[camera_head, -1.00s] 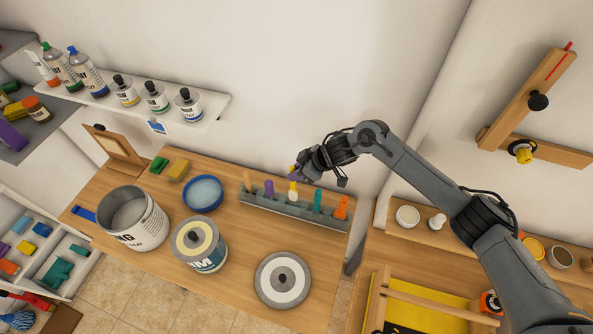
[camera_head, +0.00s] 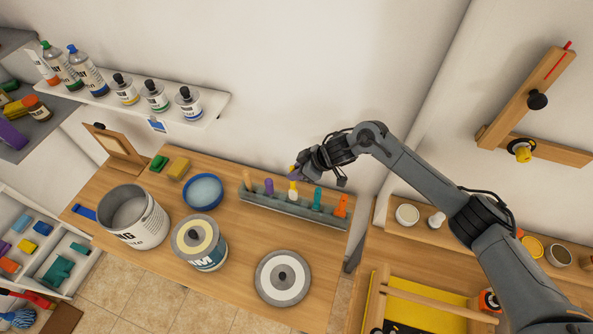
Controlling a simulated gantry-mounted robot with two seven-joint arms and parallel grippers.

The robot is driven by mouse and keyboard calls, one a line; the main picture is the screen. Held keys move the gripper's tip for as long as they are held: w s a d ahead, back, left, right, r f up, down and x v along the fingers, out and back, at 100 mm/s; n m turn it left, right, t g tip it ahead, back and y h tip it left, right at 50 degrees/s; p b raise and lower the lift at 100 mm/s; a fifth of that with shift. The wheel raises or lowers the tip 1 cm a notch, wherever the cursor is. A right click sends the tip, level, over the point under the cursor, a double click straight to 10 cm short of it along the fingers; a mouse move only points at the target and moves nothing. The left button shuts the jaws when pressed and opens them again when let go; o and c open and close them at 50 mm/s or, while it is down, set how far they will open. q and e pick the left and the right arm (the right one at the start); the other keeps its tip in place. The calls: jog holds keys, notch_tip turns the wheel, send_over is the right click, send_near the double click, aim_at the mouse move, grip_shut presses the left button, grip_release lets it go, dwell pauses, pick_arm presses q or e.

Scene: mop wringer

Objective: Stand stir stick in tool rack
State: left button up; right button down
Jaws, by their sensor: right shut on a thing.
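The grey tool rack (camera_head: 275,208) is a long block along the back of the wooden workbench. A slim stick (camera_head: 293,187), yellow above and white below, stands roughly upright at the middle of the rack, its lower end hidden in or behind the rack. I take it to be the stir stick. The exact grip is small and partly hidden by the fingers. My left gripper is not in view.
The rack also holds a tan handle (camera_head: 248,181), a purple one (camera_head: 269,187), a teal one (camera_head: 317,198) and an orange one (camera_head: 341,205), close on both sides.

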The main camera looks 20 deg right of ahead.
aim_at(297, 190)
jog(key=shift+f+b, duration=0.55)
jog(key=shift+f, duration=0.75)
jog(key=shift+f, duration=0.2)
jog(key=shift+f+b, duration=1.3)
jog(key=shift+f, duration=0.75)
jog(key=c, duration=0.9)
grip_release()
jog(key=shift+c, duration=0.2)
